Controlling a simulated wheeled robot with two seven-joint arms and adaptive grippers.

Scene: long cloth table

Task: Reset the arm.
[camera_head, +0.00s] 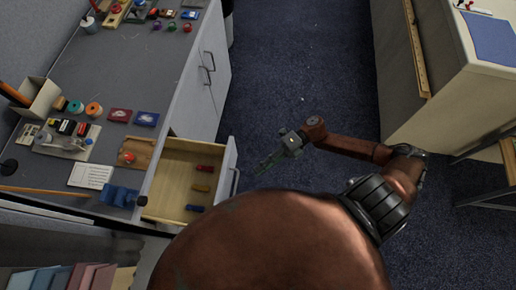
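My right arm reaches from the lower right over the blue carpet, and its grey gripper (263,166) hangs in the open floor space. The fingers point left, toward the open drawer (170,188), and are apart from it. They are small and dark here, so I cannot tell how far they are spread. Nothing shows held between them. My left gripper is out of view.
The drawer holds a red item (205,168), a yellow item (201,188) and a blue item (195,208). The grey desk (125,65) on the left carries spools, boxes and tools. A pale cabinet (455,105) stands right. Carpet (295,60) between is clear.

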